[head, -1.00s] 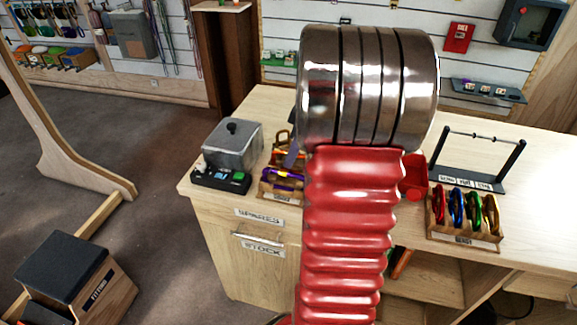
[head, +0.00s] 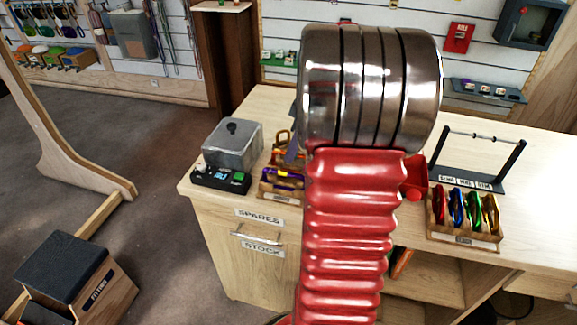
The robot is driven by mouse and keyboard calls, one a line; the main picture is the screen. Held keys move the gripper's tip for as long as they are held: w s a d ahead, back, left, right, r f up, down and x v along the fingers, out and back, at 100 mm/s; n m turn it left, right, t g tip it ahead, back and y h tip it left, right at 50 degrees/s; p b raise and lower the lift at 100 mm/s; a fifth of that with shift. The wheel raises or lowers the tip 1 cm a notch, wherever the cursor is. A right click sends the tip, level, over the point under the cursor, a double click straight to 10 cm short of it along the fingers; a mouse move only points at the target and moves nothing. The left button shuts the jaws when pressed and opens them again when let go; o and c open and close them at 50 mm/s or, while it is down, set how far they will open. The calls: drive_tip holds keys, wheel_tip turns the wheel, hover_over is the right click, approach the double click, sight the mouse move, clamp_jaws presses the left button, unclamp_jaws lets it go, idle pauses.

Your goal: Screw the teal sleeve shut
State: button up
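I cannot make out a teal sleeve in the head view. My own red ribbed arm with its shiny metal joint fills the middle of the picture and hides the centre of the workbench (head: 540,185). My gripper is hidden behind this arm, so its fingers and anything between them do not show. At the right, a wooden rack (head: 464,236) holds several carabiners in red, blue, green and gold. At the left, another wooden holder (head: 280,190) with purple and orange gear is partly covered by my arm.
A grey lidded box (head: 232,148) stands behind a black tray (head: 218,181) at the bench's left end. A dark stand with a crossbar (head: 478,160) stands behind the right rack. A black-topped wooden box (head: 62,270) is on the floor. Bare benchtop shows at the far right.

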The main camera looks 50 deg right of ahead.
drive_tip(key=shift+w+d, duration=0.25)
drive_tip(key=shift+d, duration=0.25)
drive_tip(key=shift+f, duration=1.45)
idle(0.5)
drive_tip(key=shift+s+a, duration=0.35)
drive_tip(key=shift+a, duration=0.3)
drive_tip(key=shift+r, duration=0.15)
drive_tip(key=shift+w+v, duration=0.1)
drive_tip(key=shift+v, duration=0.55)
drive_tip(key=shift+w+v, duration=0.15)
drive_tip(key=shift+v, duration=0.45)
drive_tip(key=shift+a+r, duration=0.1)
